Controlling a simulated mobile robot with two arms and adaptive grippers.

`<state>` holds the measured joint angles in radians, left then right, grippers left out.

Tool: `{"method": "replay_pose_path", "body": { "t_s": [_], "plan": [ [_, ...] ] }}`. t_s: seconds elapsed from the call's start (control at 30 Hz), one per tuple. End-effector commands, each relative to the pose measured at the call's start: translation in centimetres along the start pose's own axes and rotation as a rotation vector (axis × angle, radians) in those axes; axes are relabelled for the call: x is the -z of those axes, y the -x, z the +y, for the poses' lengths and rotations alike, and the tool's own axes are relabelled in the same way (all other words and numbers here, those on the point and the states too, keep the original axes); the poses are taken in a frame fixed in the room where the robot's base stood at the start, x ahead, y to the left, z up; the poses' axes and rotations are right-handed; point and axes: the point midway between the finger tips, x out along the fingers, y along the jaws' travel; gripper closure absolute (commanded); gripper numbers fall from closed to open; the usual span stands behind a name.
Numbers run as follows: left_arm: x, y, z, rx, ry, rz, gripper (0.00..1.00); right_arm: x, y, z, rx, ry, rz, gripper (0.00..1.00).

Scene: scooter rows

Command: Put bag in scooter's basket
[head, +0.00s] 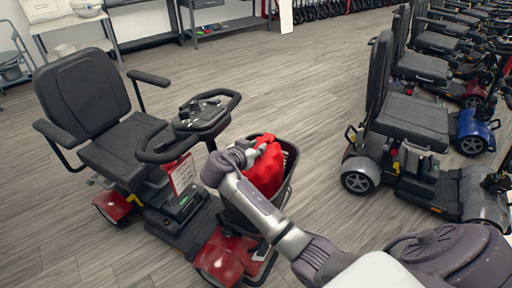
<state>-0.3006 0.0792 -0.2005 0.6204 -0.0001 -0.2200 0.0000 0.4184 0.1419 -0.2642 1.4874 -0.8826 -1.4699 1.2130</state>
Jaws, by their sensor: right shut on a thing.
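A red scooter (100,125) with a black seat stands at the left, its handlebar turned toward the right. Its black basket (289,168) is at the front, beside the handlebar. A red bag (267,172) is at the basket, within its rim as seen from here; whether it rests on the basket floor is hidden. My right gripper (262,146) is shut on the top of the bag. My right arm comes in from the lower right and covers part of the basket and the bag. My left gripper is not in view.
A row of scooters (410,120) with black seats stands at the right. A shelf table (225,25) and a white-topped table (75,22) with containers stand at the back. The wooden floor (315,90) between the scooters is clear.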

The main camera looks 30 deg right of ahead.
Motion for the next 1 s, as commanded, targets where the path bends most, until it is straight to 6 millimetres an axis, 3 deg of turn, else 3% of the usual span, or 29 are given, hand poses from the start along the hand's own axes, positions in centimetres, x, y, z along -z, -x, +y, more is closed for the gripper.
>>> {"method": "replay_pose_path", "body": {
  "t_s": [0.1,0.13,0.27,0.67,1.0],
  "plan": [
    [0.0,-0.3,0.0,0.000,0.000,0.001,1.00,-0.2,-0.1,0.0,0.001,-0.002,0.002,1.00],
    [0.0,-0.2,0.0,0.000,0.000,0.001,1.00,-0.1,-0.1,0.0,0.000,-0.001,0.000,0.73],
    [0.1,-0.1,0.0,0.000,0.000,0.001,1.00,-0.1,-0.1,0.0,0.000,0.000,0.000,0.53],
    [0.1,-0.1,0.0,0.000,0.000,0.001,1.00,0.0,0.6,-0.1,0.002,-0.001,-0.001,0.53],
    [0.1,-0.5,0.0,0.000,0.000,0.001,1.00,-0.1,7.4,-0.1,0.004,-0.002,-0.003,0.53]
  ]
}}
